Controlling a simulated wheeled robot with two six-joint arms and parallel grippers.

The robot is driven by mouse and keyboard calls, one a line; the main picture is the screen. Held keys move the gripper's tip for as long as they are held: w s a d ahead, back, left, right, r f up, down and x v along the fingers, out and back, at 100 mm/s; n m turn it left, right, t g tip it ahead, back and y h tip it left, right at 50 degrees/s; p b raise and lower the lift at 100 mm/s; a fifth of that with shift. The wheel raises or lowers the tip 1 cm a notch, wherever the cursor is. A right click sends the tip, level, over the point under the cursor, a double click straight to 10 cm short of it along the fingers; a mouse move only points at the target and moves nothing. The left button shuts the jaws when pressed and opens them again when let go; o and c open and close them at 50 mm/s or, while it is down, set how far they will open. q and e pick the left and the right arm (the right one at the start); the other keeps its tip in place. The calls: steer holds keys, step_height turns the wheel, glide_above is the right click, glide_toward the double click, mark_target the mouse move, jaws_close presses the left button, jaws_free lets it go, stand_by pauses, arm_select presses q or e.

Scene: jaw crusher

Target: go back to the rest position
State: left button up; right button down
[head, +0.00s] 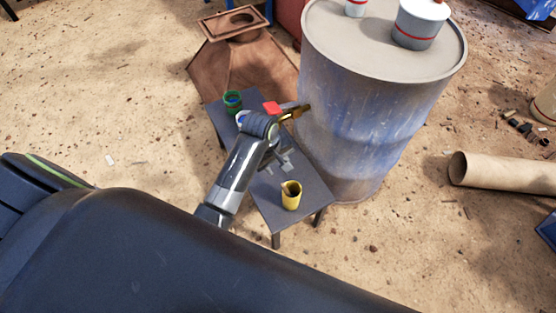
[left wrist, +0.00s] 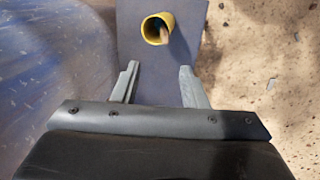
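My left arm reaches in the head view over a small dark table (head: 272,204). My left gripper (head: 284,162) is above the middle of this table. In the left wrist view its two fingers (left wrist: 160,85) stand wide apart with nothing between them. A yellow cup (head: 291,196) stands on the near part of the table. My right gripper is in neither view.
A large blue-grey drum (head: 375,110) stands close to the table's right side, with tins (head: 420,25) on top. A green container (head: 233,100) and a red object (head: 271,108) are at the table's far end. A rusty hopper (head: 240,65) stands behind. A cardboard tube (head: 500,173) lies right.

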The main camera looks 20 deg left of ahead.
arm_select(q)
steer(key=s+a+f+m+y, duration=0.1)
steer(key=s+a+f+m, duration=0.1)
steer(key=s+f, duration=0.45)
steer(key=s+a+f+m, duration=0.1)
steer(key=s+a+f, duration=0.25)
steer(key=f, duration=0.65)
steer(key=s+a+f+m+y, duration=0.1)
steer(key=s+a+f+m, duration=0.1)
steer(key=s+f, duration=0.45)
steer(key=s+a+f+m, duration=0.2)
steer(key=s+f, duration=0.3)
steer(key=s, duration=0.6)
steer(key=s+a+f+m, duration=0.2)
steer(key=s+f, duration=0.3)
steer(key=s, duration=0.6)
steer(key=shift+a+f+m+g+y, duration=0.2)
steer(key=shift+a+m+g+y, duration=0.1)
steer(key=shift+m, duration=0.1)
